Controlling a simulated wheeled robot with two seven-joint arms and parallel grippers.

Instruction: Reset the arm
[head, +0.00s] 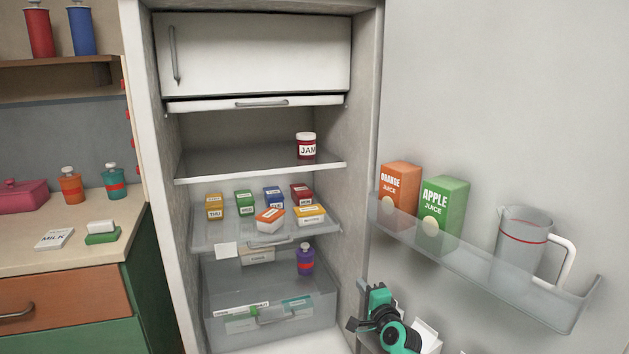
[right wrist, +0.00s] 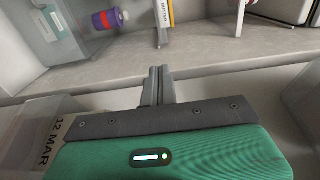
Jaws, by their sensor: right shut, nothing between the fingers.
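My right gripper (head: 355,324) is low in the head view, in front of the open fridge at the lower end of its right side wall. Its green and black arm parts show beside it. In the right wrist view the two grey fingers (right wrist: 157,86) are together with nothing between them, pointing towards a pale fridge ledge. They hold nothing. My left gripper is in neither view.
The fridge door stands open at right; its bin (head: 470,262) holds an orange juice carton (head: 398,182), an apple juice carton (head: 444,207) and a pitcher (head: 521,245). A clear drawer (head: 270,290) and a purple bottle (head: 305,262) are left of the gripper. A counter (head: 75,240) stands at left.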

